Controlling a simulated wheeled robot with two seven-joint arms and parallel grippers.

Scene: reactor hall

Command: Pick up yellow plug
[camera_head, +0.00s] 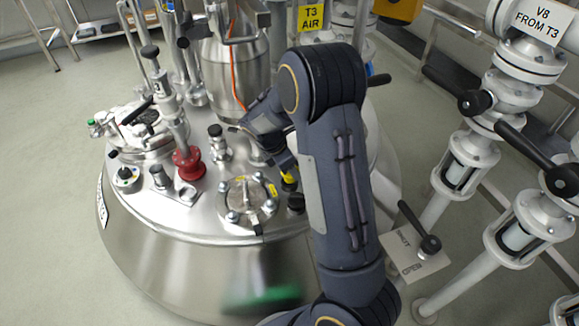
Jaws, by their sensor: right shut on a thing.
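The yellow plug (289,181) shows as a small yellow patch on the right part of the steel reactor lid (225,180). My right arm comes in from the lower right and bends over the lid. My right gripper (286,169) points down at the plug and is shut on it. The forearm and wrist hide much of the fingers and part of the plug. I cannot tell whether the plug is still seated in the lid. My left gripper is not in view.
A bolted round flange (248,201) and a black-topped fitting (296,203) stand close to the plug. A red fitting (188,163) is further left. White valve pipes (480,150) with black handles stand to the right. A blurred green shape (262,299) shows at the bottom.

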